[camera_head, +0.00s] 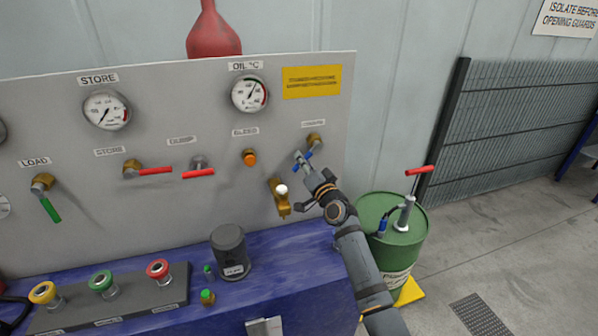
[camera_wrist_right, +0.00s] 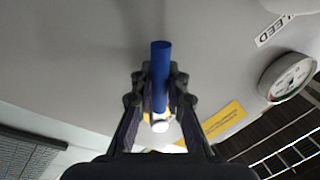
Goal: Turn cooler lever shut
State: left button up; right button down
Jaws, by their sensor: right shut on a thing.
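The cooler lever is a blue handle on a brass valve (camera_head: 315,140) at the panel's right end, under a small label. In the head view the handle runs down and left from the valve and is largely covered by the fingers. In the right wrist view the blue lever (camera_wrist_right: 161,75) stands between the two fingers, its end reaching beyond the tips. My right gripper (camera_head: 303,163) is shut on the lever; it also shows in the right wrist view (camera_wrist_right: 160,85). My left gripper is not in view.
Close below and left of my gripper a brass valve with a white knob (camera_head: 282,195) sticks out. An orange button (camera_head: 250,157) and red levers (camera_head: 154,170) lie farther left. A green drum (camera_head: 408,225) with a red-handled pump stands right of my forearm. A dark cup (camera_head: 230,252) stands on the blue bench.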

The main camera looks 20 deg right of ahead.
jog(key=shift+a+r+m, duration=0.2)
jog(key=shift+r+m, duration=0.15)
jog(key=shift+m, duration=0.25)
jog(key=shift+a+r+m+h+p, duration=0.3)
jog(key=shift+r+m+h+p, duration=0.2)
jog(key=shift+m+p, duration=0.55)
jog(key=m+p, duration=0.1)
jog(key=r+m, duration=0.1)
jog(key=m+h+p, duration=0.1)
jog(key=m, duration=0.1)
jog(key=shift+a+r+t+p, duration=0.25)
jog(key=shift+a+t+p, duration=0.05)
jog(key=shift+t+p, duration=0.1)
jog(key=shift+r+m+h+p, duration=0.15)
jog(key=shift+r+m+p, duration=0.1)
jog(key=shift+m+p, duration=0.4)
jog(key=shift+r+m+h+p, duration=0.15)
jog(key=shift+r+m+p, duration=0.15)
jog(key=shift+m, duration=0.5)
jog(key=c, duration=1.3)
grip_release()
jog(key=shift+s, duration=0.1)
